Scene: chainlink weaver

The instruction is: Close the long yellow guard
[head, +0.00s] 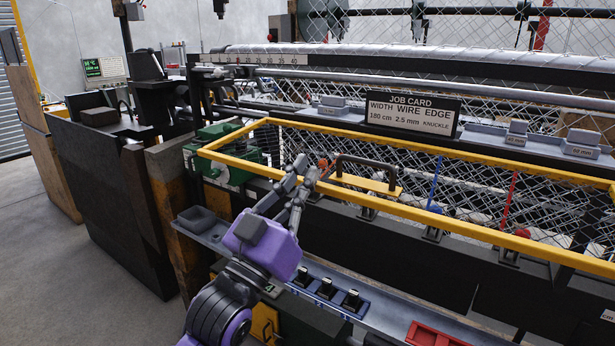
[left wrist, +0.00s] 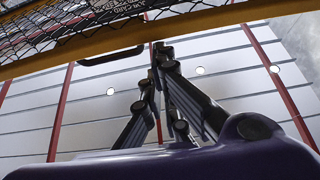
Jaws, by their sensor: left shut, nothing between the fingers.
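The long yellow guard (head: 440,222) is a yellow frame with wire mesh, lying along the front of the machine in the head view. Its frame stands out from the machine as a wide, sloping rectangle. A black handle (head: 366,161) on a yellow plate shows within its outline. My left gripper (head: 306,171) is shut and empty, overlapping the guard's front bar just left of the handle; I cannot tell whether it touches. In the left wrist view the gripper (left wrist: 160,52) points up near the yellow bar (left wrist: 200,38) and black handle (left wrist: 111,57). My right gripper is out of view.
A job card (head: 411,113) stands behind the guard. Below are a grey shelf with a dark tray (head: 196,218), black switches (head: 326,289) and a red tray (head: 436,335). A green machine part (head: 222,172) sits at the guard's left end. Floor at left is clear.

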